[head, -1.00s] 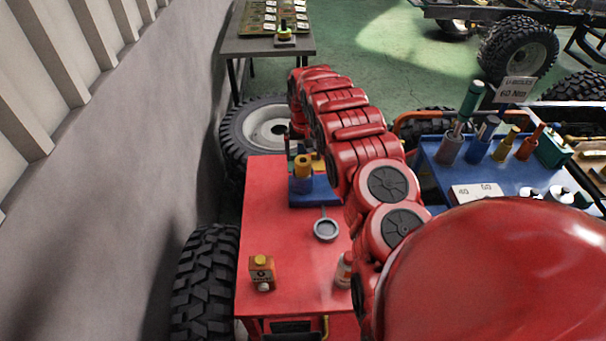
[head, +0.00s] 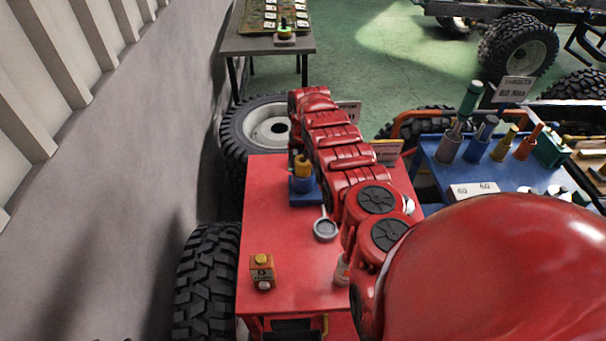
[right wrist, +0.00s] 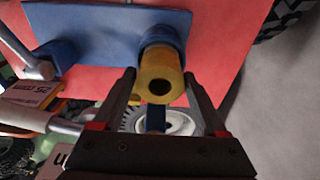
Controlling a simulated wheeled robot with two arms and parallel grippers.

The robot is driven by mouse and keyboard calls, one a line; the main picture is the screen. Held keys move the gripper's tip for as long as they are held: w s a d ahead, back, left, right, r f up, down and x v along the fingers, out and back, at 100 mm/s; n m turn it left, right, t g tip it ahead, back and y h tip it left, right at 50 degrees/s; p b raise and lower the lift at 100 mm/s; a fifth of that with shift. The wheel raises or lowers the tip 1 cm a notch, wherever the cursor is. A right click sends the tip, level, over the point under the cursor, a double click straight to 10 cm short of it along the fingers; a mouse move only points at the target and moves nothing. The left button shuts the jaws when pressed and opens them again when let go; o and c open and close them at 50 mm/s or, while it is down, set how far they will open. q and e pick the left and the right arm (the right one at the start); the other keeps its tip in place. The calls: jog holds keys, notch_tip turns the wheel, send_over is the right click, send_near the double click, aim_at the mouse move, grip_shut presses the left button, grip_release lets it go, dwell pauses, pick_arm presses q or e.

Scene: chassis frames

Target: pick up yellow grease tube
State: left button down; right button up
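The yellow grease tube (head: 302,166) stands in a blue round holder (head: 302,184) on a blue base at the far part of the red table (head: 280,222). My right arm reaches over the table, and its gripper is mostly hidden behind the arm in the head view. In the right wrist view the open right gripper (right wrist: 160,78) has its two fingertips on either side of the yellow tube (right wrist: 158,65), whose dark round hole faces the camera. I see no clear finger contact. My left gripper is not in view.
A grey round dish with a handle (head: 325,229), an orange box with a yellow cap (head: 262,271) and a partly hidden bottle (head: 342,270) are on the red table. A blue tool cart (head: 435,178) stands to the right. A grey wall (head: 130,170) is on the left.

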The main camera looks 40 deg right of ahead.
grip_shut()
dwell(0.5)
